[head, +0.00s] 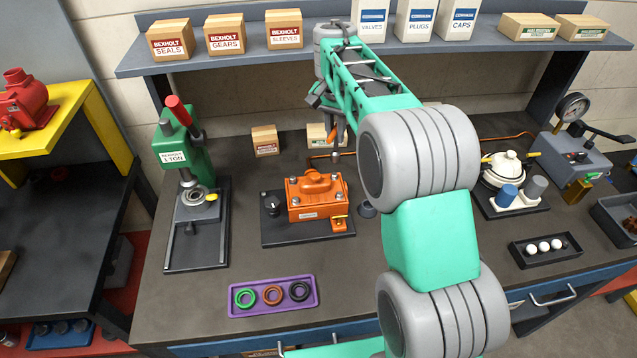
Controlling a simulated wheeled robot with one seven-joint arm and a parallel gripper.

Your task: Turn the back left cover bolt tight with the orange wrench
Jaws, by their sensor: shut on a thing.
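The orange motor unit (316,208) sits on a dark base plate left of the middle of the bench. Its cover (318,184) has a raised handle and small pale bolts near its corners. The back left cover bolt (292,182) is small, and its seating cannot be told. My gripper (331,122) is behind and above the unit, pointing down, shut on the orange wrench (333,135). The wrench is right of the back left bolt and appears apart from the cover. My arm hides part of the bench to the right.
A green press (183,150) stands left of the unit. A purple tray (272,297) with three rings lies in front. Small boxes (265,140) stand behind, under the box-laden shelf (220,62). A white pot (505,170) and gauge device (573,150) are right. Bench front is partly clear.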

